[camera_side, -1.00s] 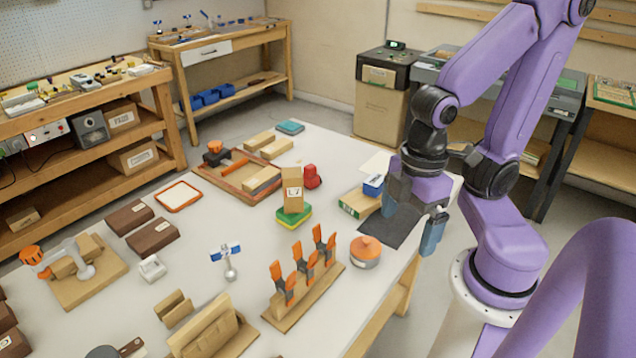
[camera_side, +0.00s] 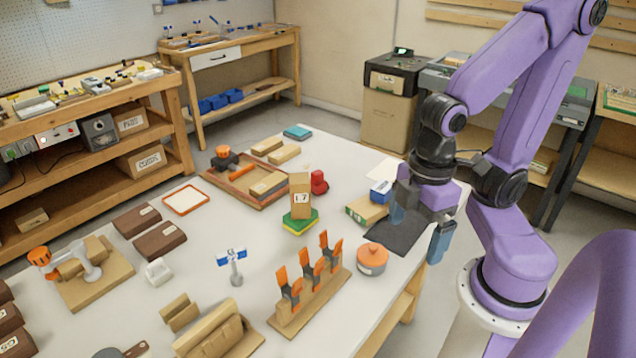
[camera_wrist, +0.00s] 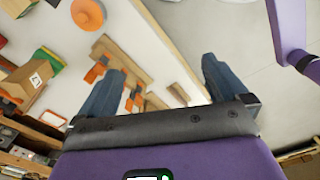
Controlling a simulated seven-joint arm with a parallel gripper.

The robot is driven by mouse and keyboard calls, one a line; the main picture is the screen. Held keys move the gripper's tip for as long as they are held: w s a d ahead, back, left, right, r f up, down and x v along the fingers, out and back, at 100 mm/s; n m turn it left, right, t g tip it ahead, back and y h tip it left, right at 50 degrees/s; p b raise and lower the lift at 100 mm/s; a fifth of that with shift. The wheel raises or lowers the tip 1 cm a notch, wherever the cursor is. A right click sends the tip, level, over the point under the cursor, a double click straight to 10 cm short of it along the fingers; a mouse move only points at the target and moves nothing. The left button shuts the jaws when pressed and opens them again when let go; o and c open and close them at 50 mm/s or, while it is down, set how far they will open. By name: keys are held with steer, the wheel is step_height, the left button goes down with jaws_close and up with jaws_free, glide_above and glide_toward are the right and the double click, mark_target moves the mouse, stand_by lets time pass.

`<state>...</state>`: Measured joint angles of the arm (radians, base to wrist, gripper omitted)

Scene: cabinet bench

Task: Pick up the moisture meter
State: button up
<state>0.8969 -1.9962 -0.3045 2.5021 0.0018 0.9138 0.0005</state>
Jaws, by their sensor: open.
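I cannot tell for certain which thing is the moisture meter. A small blue and white box (camera_side: 381,190) sits on a tan and green box (camera_side: 366,210) near the table's right edge. An upright tan block with a white number label (camera_side: 300,196) stands on a green and yellow sponge (camera_side: 300,222); the block also shows at the left of the wrist view (camera_wrist: 37,82). My gripper (camera_side: 419,229) is open over the dark mat at the right edge, right of both. In the wrist view, nothing is between its fingers (camera_wrist: 163,66).
An orange-lidded pot (camera_side: 372,259) stands near the right edge. Orange clamps on a wooden rack (camera_side: 312,292) stand in front of it. A blue-topped stand (camera_side: 234,266), brown blocks (camera_side: 159,242) and a wooden tray (camera_side: 238,188) lie further left. The table's middle has bare patches.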

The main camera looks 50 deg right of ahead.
steer(key=c, duration=0.5)
